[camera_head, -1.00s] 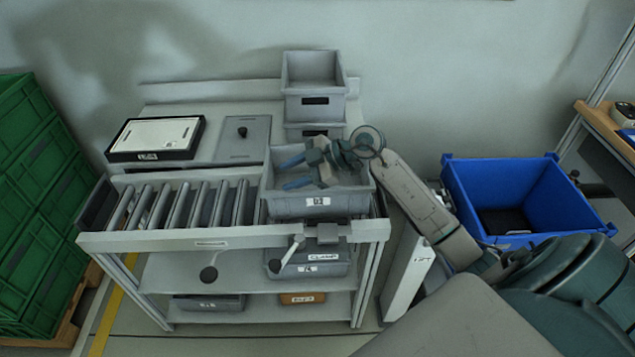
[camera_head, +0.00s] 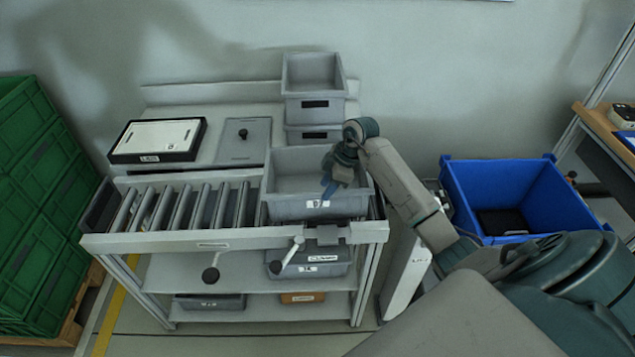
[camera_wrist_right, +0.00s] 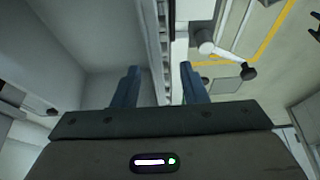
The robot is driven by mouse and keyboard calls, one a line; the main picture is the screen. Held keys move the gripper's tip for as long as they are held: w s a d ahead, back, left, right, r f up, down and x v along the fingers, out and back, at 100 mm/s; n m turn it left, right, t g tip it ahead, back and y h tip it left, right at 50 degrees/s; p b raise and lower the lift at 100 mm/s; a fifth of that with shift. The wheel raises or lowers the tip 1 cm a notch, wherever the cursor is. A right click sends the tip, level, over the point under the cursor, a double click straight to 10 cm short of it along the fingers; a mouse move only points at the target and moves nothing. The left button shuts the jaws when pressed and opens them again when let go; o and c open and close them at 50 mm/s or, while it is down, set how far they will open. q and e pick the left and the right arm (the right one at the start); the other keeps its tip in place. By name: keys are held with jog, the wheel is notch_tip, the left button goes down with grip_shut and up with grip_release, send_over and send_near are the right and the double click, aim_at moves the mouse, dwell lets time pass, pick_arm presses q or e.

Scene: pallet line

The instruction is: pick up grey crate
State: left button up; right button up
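A grey crate (camera_head: 290,207) with a white label on its front sits at the right end of the roller conveyor, open and apparently empty. My right gripper (camera_head: 335,188) is at its front wall, right of the label, pointing down. In the right wrist view the gripper (camera_wrist_right: 160,88) is open, with two blue fingers apart. The crate's inside (camera_wrist_right: 90,60) fills the left of that view, and the crate's front edge runs between the fingers. I cannot tell whether either finger touches the wall. My left gripper is not in view.
Two stacked grey crates (camera_head: 314,108) stand behind. Rollers (camera_head: 190,205) left of the crate are bare. A black-framed white panel (camera_head: 157,137) and grey lid (camera_head: 243,140) lie on the rear top. A blue bin (camera_head: 520,195) is at right, green crates (camera_head: 40,180) at left.

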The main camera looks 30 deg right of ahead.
aim_at(319, 192)
jog(key=f, duration=0.1)
jog(key=w+a+f+p, duration=0.1)
jog(key=shift+w+a+f, duration=0.3)
jog(key=shift+a+f, duration=0.05)
jog(key=shift+f, duration=0.4)
jog(key=shift+c, duration=0.5)
jog(key=c, duration=0.7)
grip_shut()
jog(key=shift+w+r, duration=0.1)
